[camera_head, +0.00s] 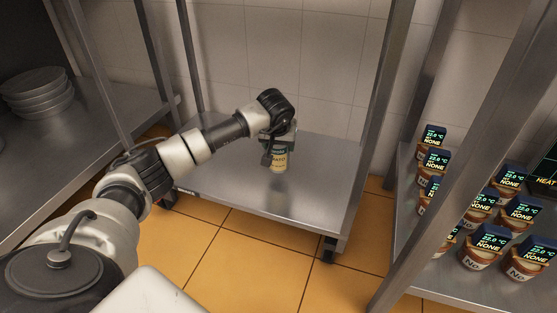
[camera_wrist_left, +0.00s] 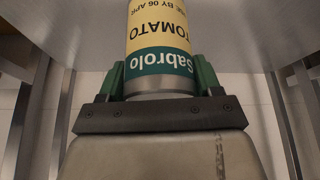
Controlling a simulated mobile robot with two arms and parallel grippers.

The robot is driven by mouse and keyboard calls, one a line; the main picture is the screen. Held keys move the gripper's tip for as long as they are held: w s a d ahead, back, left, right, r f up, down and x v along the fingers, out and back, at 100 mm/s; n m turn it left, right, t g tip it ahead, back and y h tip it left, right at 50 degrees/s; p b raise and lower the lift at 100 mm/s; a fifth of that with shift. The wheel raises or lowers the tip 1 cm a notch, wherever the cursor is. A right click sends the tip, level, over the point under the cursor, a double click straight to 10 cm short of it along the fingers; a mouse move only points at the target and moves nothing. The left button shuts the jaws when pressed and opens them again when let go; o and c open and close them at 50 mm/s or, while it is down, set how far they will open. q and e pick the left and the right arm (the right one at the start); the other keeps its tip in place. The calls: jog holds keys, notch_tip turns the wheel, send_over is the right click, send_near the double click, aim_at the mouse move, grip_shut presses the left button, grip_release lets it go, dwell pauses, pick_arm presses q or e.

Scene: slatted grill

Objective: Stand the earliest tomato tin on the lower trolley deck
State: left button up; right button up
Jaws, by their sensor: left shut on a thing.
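The tomato tin (camera_head: 279,164) has a cream label with a dark band and is upright at the lower trolley deck (camera_head: 320,190). My left gripper (camera_head: 278,145) is shut on it from above. I cannot tell for sure whether its base touches the deck. In the left wrist view the tin (camera_wrist_left: 160,30) shows "Sabrolo", "TOMATO" and a date ending "BY 06 APR". The left gripper's green fingers (camera_wrist_left: 162,80) sit on both sides of the tin. My right gripper is not in view.
Steel trolley posts (camera_head: 375,110) frame the deck. The deck around the tin is bare. On the right, a shelf holds several jars (camera_head: 480,205) with small displays. On the left, a steel counter (camera_head: 80,145) carries stacked plates (camera_head: 38,92). The floor has orange tiles.

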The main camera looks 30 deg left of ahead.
aim_at(279, 154)
pick_arm(q)
notch_tip(279, 154, down, 4)
jog(key=b, duration=0.3)
jog(key=shift+b, duration=0.35)
jog(key=shift+r, duration=0.1)
jog(key=o, duration=1.2)
jog(key=shift+f, duration=0.2)
jog(key=p+v, duration=0.8)
jog(key=v, duration=0.4)
jog(key=shift+r, duration=0.2)
